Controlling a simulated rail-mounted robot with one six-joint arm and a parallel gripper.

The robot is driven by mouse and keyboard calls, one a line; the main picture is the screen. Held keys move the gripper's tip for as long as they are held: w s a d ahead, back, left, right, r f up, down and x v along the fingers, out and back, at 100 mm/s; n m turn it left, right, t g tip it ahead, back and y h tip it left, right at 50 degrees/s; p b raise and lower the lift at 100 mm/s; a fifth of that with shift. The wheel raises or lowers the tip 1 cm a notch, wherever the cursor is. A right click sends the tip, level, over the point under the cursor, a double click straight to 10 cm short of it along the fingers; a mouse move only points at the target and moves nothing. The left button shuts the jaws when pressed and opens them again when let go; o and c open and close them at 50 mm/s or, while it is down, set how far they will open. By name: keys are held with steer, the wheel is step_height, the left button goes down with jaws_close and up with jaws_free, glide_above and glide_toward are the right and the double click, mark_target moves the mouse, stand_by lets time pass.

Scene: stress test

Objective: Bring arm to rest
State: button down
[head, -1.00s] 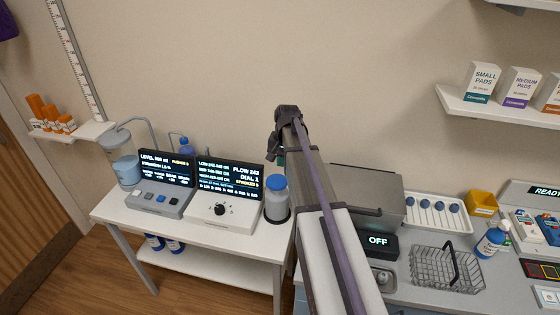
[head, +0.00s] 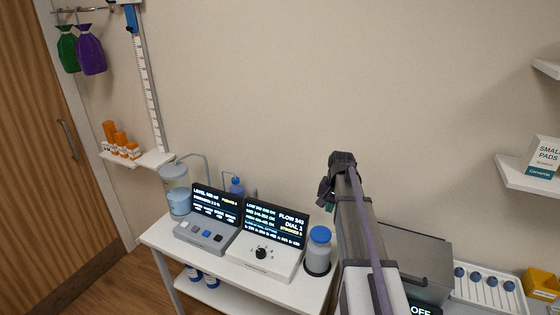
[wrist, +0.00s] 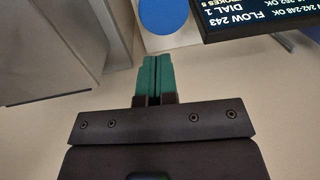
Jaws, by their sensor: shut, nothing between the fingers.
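My gripper (wrist: 152,78) shows in the wrist view with its two green fingers side by side, shut and empty. In the head view my arm rises from the lower right, and its dark wrist end (head: 340,167) stands in front of the bare wall. The fingers are mostly hidden behind the wrist there. In the wrist view the blue lid (wrist: 164,14) of a bottle lies beyond the fingertips, apart from them.
A white cart (head: 158,239) holds a dial unit (head: 262,254), a button unit (head: 206,233) and a blue-capped bottle (head: 318,251). A grey metal box (head: 420,262) stands right of my arm. A wall shelf (head: 528,178) juts out at right. The upper wall area is clear.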

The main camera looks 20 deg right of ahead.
steer(key=s+a+f+n+b, duration=0.3)
steer(key=s+a+n, duration=0.1)
steer(key=s+a, duration=0.6)
steer(key=s+a+f+n+h+b, duration=0.1)
steer(key=s+a+f+n+b, duration=0.3)
steer(key=s+a, duration=0.7)
steer(key=shift+s+g, duration=0.15)
steer(key=shift+g, duration=0.15)
